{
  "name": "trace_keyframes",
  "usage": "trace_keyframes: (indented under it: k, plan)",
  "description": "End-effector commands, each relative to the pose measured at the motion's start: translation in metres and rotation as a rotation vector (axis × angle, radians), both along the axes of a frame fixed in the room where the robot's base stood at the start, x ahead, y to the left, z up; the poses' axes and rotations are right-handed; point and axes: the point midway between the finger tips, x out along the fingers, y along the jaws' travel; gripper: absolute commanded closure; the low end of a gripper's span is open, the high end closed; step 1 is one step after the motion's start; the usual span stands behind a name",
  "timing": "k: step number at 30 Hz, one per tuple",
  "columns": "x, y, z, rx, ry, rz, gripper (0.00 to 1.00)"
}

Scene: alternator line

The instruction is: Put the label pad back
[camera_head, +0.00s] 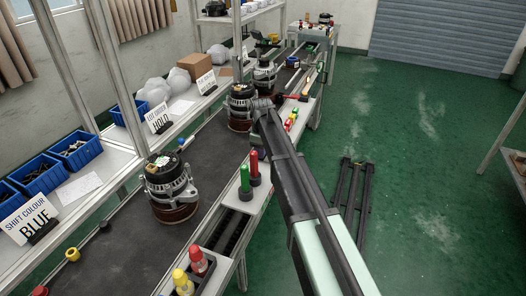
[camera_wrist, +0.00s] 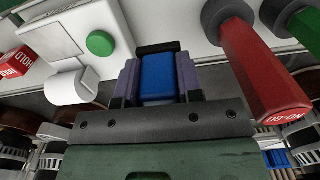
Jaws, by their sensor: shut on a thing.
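My gripper (camera_wrist: 158,80) is shut on a blue block (camera_wrist: 158,76), which sits between its two purple fingers. The block looks like the label pad, but no marking on it shows. A black edge lies just beyond the block, over a pale surface; I cannot tell whether the block touches that surface.
A white device with a green button (camera_wrist: 99,43) and red blocks (camera_wrist: 18,61) are at left. Alternators (camera_head: 170,187) stand on the conveyor (camera_head: 115,245).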

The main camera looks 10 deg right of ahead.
Motion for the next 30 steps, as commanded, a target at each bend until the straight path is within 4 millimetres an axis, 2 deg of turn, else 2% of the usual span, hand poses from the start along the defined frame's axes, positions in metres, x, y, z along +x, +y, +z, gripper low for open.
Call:
trace_keyframes:
  k: [10,14,22,30]
  plan:
    - [0.0,0.0,-0.002,0.0,0.0,0.027,0.83]
    - [0.0,0.0,-0.013,0.0,0.0,0.026,0.83]
    - [0.0,0.0,-0.048,0.0,0.0,0.025,0.83]
    - [0.0,0.0,-0.049,0.0,0.0,0.025,0.83]
